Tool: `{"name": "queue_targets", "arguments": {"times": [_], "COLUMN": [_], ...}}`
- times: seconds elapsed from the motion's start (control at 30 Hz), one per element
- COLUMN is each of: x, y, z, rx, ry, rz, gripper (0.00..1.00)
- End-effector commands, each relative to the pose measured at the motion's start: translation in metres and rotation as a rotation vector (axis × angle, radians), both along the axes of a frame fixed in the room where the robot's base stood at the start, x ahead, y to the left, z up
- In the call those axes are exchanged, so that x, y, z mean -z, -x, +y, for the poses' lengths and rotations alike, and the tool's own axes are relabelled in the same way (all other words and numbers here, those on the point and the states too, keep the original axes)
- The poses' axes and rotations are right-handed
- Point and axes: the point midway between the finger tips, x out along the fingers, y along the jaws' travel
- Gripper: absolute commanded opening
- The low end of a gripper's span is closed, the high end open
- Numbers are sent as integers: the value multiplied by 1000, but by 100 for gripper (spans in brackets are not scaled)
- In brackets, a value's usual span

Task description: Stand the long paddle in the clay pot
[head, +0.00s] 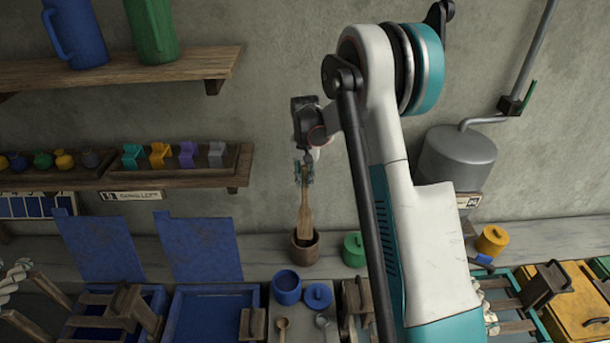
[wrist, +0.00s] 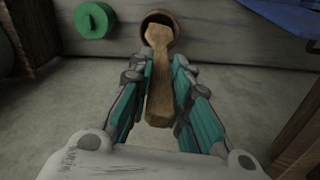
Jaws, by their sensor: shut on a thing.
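The long wooden paddle (head: 305,214) hangs nearly upright from my gripper (head: 303,176), broad end down. My gripper is shut on its upper part; the wrist view shows the paddle (wrist: 160,85) between the teal fingers (wrist: 160,100). The brown clay pot (head: 305,254) stands on the back ledge directly below. The paddle's lower end lines up with the pot's mouth and seems to reach its opening; how deep I cannot tell. In the wrist view, the pot's rim (wrist: 172,16) shows around the paddle's far end.
A green lidded jar (head: 353,250) stands right of the pot. A blue pot (head: 286,287) and blue lid (head: 318,295) are in front. Blue panels (head: 203,248) lean at the left. A wooden shelf (head: 180,179) with small coloured items juts out left of my gripper.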

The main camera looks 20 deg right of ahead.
Motion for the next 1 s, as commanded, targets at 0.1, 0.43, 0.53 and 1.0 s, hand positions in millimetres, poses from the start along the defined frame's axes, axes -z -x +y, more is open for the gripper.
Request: {"name": "queue_targets", "arguments": {"times": [0.1,0.43,0.53,1.0], "x": [16,45,54,96], "y": [0,0,0,0], "z": [0,0,0,0], "rx": [0,0,0,0], "ry": [0,0,0,0], "rz": [0,0,0,0], "gripper": [0,0,0,0]}}
